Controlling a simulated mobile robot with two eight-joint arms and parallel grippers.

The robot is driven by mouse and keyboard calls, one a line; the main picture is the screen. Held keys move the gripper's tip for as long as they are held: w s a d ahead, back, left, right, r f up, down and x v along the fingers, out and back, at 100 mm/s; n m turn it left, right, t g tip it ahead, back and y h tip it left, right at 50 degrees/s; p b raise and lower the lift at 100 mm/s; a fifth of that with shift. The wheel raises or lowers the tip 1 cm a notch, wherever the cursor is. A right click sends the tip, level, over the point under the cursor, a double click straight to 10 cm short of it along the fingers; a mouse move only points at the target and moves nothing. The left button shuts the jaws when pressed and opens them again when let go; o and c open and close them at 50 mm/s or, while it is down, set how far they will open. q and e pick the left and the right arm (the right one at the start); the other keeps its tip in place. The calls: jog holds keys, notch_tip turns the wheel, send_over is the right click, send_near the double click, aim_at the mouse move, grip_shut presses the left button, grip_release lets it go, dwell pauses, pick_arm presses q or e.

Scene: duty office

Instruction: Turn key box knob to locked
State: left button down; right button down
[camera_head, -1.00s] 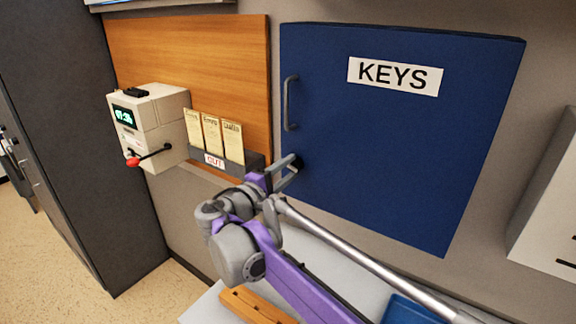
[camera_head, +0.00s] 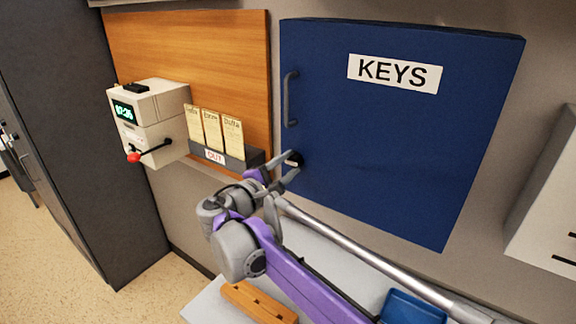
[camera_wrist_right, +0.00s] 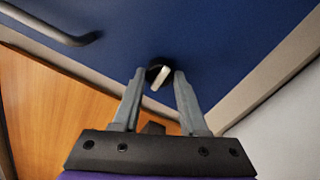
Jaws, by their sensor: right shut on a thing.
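The blue key box (camera_head: 390,135) labelled KEYS is on the wall with its door shut. Its small knob (camera_head: 294,158), a dark disc with a pale grip bar, is low on the door's left side, below the handle. My right gripper (camera_head: 290,160) is at the knob with a finger on either side, shut on it. In the right wrist view the knob (camera_wrist_right: 160,75) shows between the fingertips (camera_wrist_right: 161,73), its pale bar tilted. I see no lock marking on the door. My left gripper is out of view.
A grey door handle (camera_head: 289,98) stands out above the knob. To the left are a card rack (camera_head: 228,158) and a time clock (camera_head: 150,120) with a red-tipped lever. Below are a wooden block (camera_head: 258,302) and a blue tray (camera_head: 412,308).

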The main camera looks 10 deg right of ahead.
jog(key=shift+c, duration=2.2)
grip_release()
jog(key=b+v, duration=0.1)
jog(key=v, duration=1)
jog(key=shift+w, duration=0.1)
